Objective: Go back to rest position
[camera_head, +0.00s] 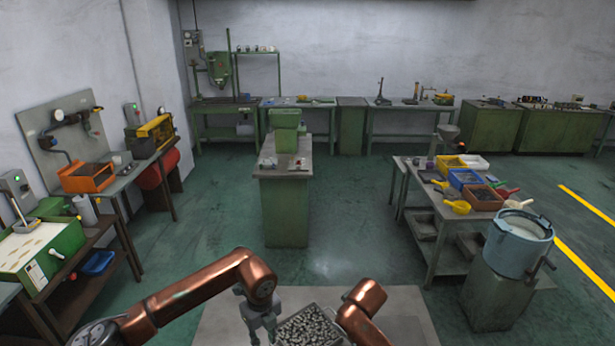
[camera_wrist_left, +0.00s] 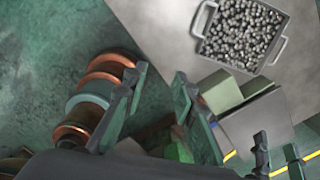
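My left gripper (camera_head: 262,325) hangs fingers down in the head view, just left of a metal tray (camera_head: 279,337) filled with small metal parts. In the left wrist view its two fingers stand apart with nothing between them (camera_wrist_left: 160,76); the handled tray (camera_wrist_left: 199,20) lies beyond, up and to the right. My right arm bends down at the lower middle of the head view, and its hand is hidden there. Two separated fingertips of what looks like my right gripper (camera_wrist_left: 276,146) show at the lower right of the left wrist view, with nothing seen between them.
A green machine pedestal (camera_head: 285,210) stands ahead. A table (camera_head: 425,200) with coloured bins and a blue-rimmed bucket (camera_head: 520,245) stand to the right. A workbench (camera_head: 105,225) with a green-white machine (camera_head: 42,250) lines the left. Green floor (camera_head: 360,235) is clear between them.

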